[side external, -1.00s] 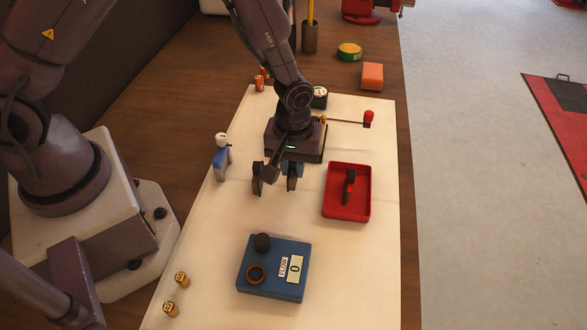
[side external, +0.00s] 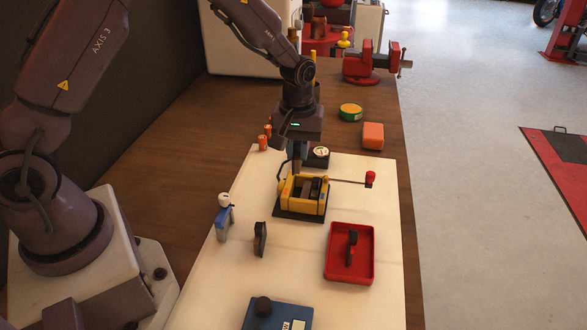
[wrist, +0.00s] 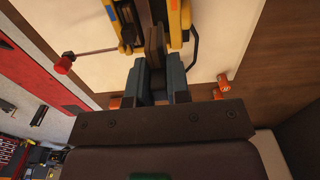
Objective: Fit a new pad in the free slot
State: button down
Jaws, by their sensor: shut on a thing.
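A yellow holder (side external: 303,197) on a dark base plate stands on the white mat. Dark slabs show between its yellow walls, and a rod with a red knob (side external: 370,179) sticks out to its right. My gripper (side external: 298,168) is at the holder's back left part, pointing down. In the wrist view its blue-grey fingers (wrist: 156,78) are shut on a brown pad (wrist: 154,42), which reaches between the yellow walls (wrist: 181,22). How deep the pad sits is hidden. Another dark pad (side external: 260,239) stands upright on the mat, clear of my gripper.
A red tray (side external: 329,270) holding a dark piece is at front right. A blue box (side external: 270,317) is at the front edge, and a blue stand with a white top (side external: 224,221) at left. A round gauge (side external: 320,156) and orange bottles (side external: 263,143) are behind the holder.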

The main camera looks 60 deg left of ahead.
aim_at(297, 166)
jog(key=shift+s+f, duration=0.1)
jog(key=shift+f, duration=2.05)
jog(key=shift+f, duration=1.55)
jog(key=c, duration=1)
grip_release()
jog(key=shift+o, duration=0.4)
jog(key=o, duration=0.3)
jog(key=shift+d, duration=0.1)
